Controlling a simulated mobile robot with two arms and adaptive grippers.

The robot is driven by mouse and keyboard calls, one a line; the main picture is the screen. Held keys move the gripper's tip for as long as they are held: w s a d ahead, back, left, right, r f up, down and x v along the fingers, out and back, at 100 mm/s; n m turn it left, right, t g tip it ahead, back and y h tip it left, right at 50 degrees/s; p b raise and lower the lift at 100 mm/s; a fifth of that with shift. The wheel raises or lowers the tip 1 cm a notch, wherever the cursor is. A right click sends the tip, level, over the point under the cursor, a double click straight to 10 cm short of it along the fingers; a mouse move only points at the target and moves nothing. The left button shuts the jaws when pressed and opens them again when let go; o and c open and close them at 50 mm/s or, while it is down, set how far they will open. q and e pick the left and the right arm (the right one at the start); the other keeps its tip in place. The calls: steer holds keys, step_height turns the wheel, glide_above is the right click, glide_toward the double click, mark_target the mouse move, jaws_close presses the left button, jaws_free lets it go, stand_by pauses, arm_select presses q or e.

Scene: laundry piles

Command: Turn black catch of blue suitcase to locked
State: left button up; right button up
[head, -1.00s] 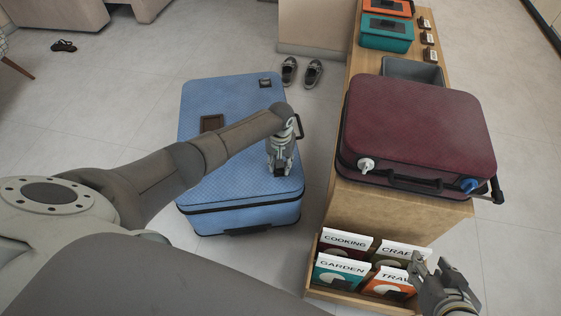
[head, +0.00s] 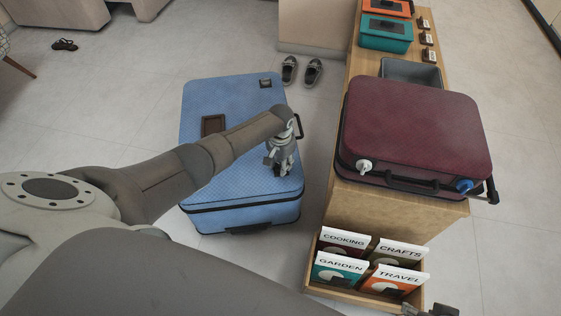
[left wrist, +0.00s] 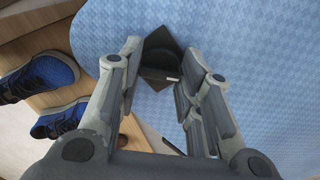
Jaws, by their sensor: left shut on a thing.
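The blue suitcase (head: 232,100) lies flat on the floor; its blue weave fills much of the left wrist view (left wrist: 265,60). My left gripper (head: 281,171) points down at the suitcase's near right part. In the left wrist view my left gripper (left wrist: 157,84) has its fingers on either side of the black catch (left wrist: 160,58) and is shut on it. A dark square plate shows beneath the catch, with a small pale mark at its near edge. In the head view the fingers mostly hide this catch. My right gripper (head: 430,311) is cut off at the bottom edge.
A maroon suitcase (head: 415,125) lies on the wooden bench (head: 390,206) to the right. A book box (head: 330,291) stands in front. Grey shoes (head: 312,72) lie on the floor behind. Blue shoes (left wrist: 42,75) show in the left wrist view. Floor left of the suitcase is clear.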

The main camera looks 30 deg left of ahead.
mark_target(280, 165)
arm_select(q)
steer(key=m, duration=0.4)
steer(key=shift+m, duration=2.1)
steer(key=o, duration=1)
steer(key=shift+r, duration=0.1)
step_height(280, 165, up, 12)
steer(key=shift+f, duration=0.1)
